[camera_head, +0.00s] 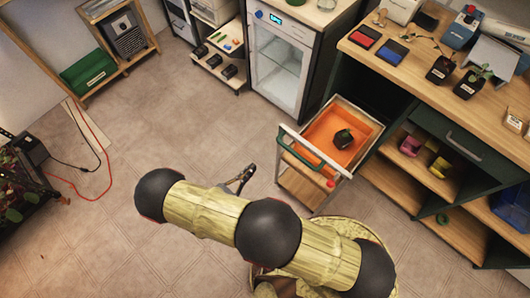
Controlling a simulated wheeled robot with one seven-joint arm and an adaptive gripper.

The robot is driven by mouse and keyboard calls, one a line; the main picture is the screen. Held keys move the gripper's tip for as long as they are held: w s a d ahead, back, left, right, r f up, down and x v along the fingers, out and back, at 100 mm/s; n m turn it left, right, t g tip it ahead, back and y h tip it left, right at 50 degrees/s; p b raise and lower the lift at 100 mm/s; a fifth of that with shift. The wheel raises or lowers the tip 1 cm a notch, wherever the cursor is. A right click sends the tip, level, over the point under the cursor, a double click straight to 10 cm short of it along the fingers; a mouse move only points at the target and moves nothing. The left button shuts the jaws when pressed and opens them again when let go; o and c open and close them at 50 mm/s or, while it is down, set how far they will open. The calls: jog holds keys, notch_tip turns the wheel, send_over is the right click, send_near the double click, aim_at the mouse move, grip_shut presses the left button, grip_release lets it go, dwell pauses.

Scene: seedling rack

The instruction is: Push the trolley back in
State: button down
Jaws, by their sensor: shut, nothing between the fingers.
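A pale bar with a green grip (300,159) is at the trolley's near left end. My gripper (249,170) is shut and empty. It appears left of the trolley's handle end, with a gap in the picture. My arm crosses the foreground below it and hides part of the floor.
A glass-door cabinet (278,67) stands left of the trolley. The wooden workbench (417,55) bears pots and tools; open shelves (404,176) lie right of the trolley. A red cable (96,137) lies on the left floor. The middle floor is clear.

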jog(key=b+x, duration=0.3)
jog(key=x, duration=1)
jog(key=shift+w+d, duration=0.2)
jog(key=shift+w+d, duration=0.1)
